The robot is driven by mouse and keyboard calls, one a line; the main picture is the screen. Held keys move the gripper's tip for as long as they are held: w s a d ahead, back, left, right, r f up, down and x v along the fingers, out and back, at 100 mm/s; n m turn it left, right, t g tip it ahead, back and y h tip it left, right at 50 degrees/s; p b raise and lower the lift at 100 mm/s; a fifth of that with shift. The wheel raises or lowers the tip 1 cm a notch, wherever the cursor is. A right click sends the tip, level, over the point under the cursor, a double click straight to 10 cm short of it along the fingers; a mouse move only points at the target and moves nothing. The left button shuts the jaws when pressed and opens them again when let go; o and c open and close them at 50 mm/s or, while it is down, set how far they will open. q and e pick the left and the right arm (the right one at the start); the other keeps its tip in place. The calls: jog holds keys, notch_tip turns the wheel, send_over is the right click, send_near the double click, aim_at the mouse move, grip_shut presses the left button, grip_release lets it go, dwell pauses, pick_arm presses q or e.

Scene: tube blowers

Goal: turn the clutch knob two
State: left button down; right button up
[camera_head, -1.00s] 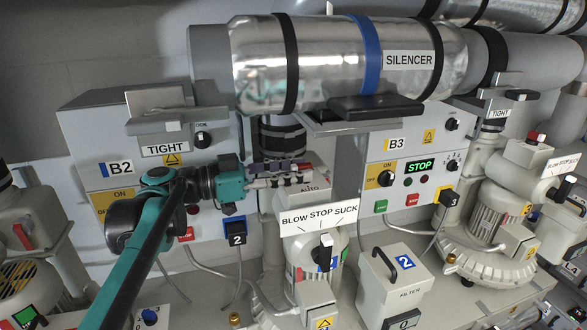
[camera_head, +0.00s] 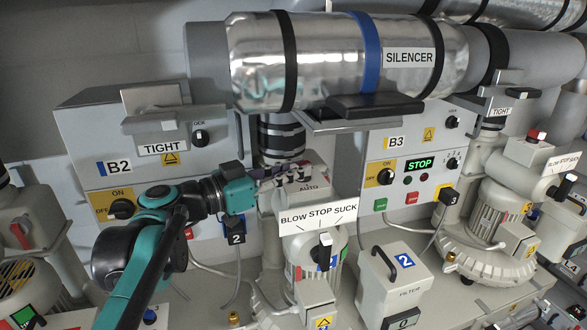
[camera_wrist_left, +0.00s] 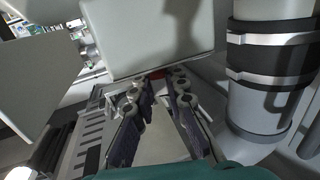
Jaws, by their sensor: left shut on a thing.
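My left gripper (camera_head: 298,172) reaches in from the left to the top of the grey unit housing (camera_head: 318,188) that bears the AUTO label. It is above the BLOW STOP SUCK plate (camera_head: 318,217). The fingers are shut on the clutch knob, which they almost wholly hide in the head view. In the left wrist view the fingertips (camera_wrist_left: 158,84) close in beside a small red patch of the knob (camera_wrist_left: 157,74), under a pale box. I cannot read the knob's setting. My right gripper is not in view.
The silencer pipe (camera_head: 340,62) and its dark bracket (camera_head: 375,105) hang above the gripper. A black-banded hose (camera_head: 281,135) stands just behind it. The B2 panel (camera_head: 80,185) is left and the B3 panel (camera_head: 440,175) right. A black selector lever (camera_head: 325,245) is below.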

pick_arm(q)
jog(key=shift+s+d+n+t+y, duration=0.1)
jog(key=shift+s+n+t+y, duration=0.05)
jog(key=shift+n+t+y, duration=0.55)
jog(key=shift+s+d+n+t+y, duration=0.1)
jog(key=shift+n+t+y, duration=0.4)
jog(key=shift+t, duration=0.3)
jog(key=shift+y, duration=0.3)
jog(key=c, duration=1.5)
grip_release()
jog(key=shift+c, duration=0.2)
jog(key=v, duration=1.2)
jog(key=shift+f, duration=0.2)
